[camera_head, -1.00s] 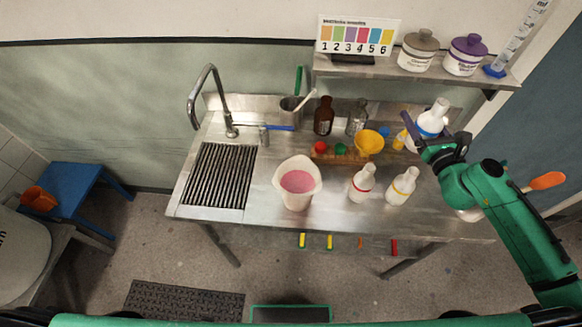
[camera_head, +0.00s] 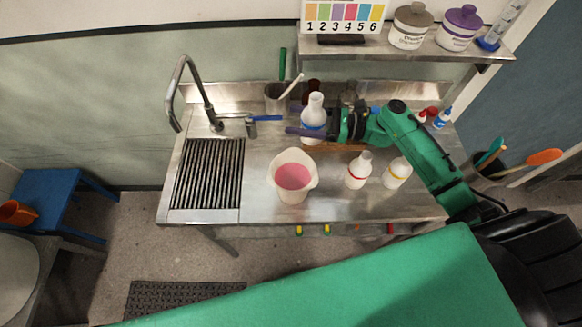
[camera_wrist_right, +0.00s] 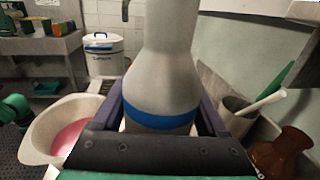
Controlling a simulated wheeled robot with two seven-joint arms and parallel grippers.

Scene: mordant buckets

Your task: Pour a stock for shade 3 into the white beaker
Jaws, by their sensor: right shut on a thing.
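The white beaker (camera_head: 272,184) stands on the steel bench with pink liquid in it; its rim and pink contents also show at the left of the right wrist view (camera_wrist_right: 40,125). My right gripper (camera_head: 310,132) is shut on a white bottle with a blue band (camera_head: 314,106). The bottle is roughly upright, behind and slightly right of the beaker, and apart from it. The bottle fills the middle of the right wrist view (camera_wrist_right: 165,65). White bottles with a red band (camera_head: 358,171) and a yellow band (camera_head: 397,173) stand right of the beaker. My left gripper is not in view.
The numbered shade card (camera_head: 343,14) is on the shelf (camera_head: 400,50) with two lidded jars. A sink tap (camera_head: 190,85) and drain grate (camera_head: 208,172) are at left. A steel pot with tools (camera_head: 275,98) and brown bottle (camera_wrist_right: 280,150) stand behind the held bottle.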

